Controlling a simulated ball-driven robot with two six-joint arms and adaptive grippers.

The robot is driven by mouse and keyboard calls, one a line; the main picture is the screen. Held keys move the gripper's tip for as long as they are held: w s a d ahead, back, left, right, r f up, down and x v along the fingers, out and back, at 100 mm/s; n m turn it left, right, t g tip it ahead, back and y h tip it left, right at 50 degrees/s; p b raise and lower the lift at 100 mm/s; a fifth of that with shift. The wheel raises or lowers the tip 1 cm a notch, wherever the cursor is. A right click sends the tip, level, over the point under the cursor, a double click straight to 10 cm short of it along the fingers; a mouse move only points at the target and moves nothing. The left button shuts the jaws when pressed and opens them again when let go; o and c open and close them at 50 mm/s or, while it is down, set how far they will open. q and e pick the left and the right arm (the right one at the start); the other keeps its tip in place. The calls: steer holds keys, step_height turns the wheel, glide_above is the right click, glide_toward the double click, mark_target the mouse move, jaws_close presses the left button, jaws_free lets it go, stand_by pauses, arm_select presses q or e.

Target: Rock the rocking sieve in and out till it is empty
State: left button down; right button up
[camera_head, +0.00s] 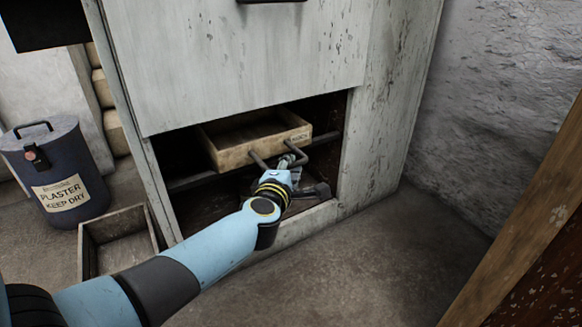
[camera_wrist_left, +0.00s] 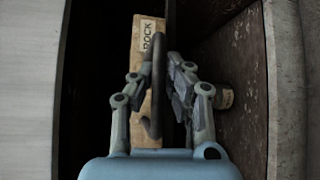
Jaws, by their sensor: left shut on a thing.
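The rocking sieve (camera_head: 262,148) is a shallow pale wooden box in the low opening of a worn grey cabinet. Its front board, with a label reading ROCK, also shows in the left wrist view (camera_wrist_left: 146,75). A dark bar handle (camera_head: 323,141) stands out from its front. My left gripper (camera_head: 291,161) is shut on this handle. In the left wrist view the fingers (camera_wrist_left: 165,95) lie on both sides of the dark handle (camera_wrist_left: 158,70). I see no clear load inside the sieve; part of its inside is hidden. My right gripper is not in view.
The cabinet (camera_head: 240,60) frames the opening closely. A dark rail (camera_head: 190,183) runs across it. A blue plaster bin (camera_head: 55,175) and an open wooden crate (camera_head: 118,238) stand at left. A wooden post (camera_head: 525,235) is at right. The floor in front is clear.

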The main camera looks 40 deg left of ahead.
mark_target(261, 146)
arm_select(q)
steer(key=w+a, duration=0.1)
steer(key=a, duration=0.2)
steer(key=w+a, duration=0.2)
steer(key=a, duration=0.2)
steer(key=w+a, duration=0.1)
steer(key=a, duration=0.3)
steer(key=shift+w+a, duration=0.2)
steer(key=shift+w, duration=0.15)
steer(key=shift+w+a, duration=0.1)
steer(key=shift+a, duration=0.1)
steer(key=shift+r, duration=0.2)
steer(key=c, duration=1.3)
jaws_free()
steer(key=shift+a, duration=0.15)
steer(key=shift+c, duration=0.2)
steer(key=shift+f, duration=0.1)
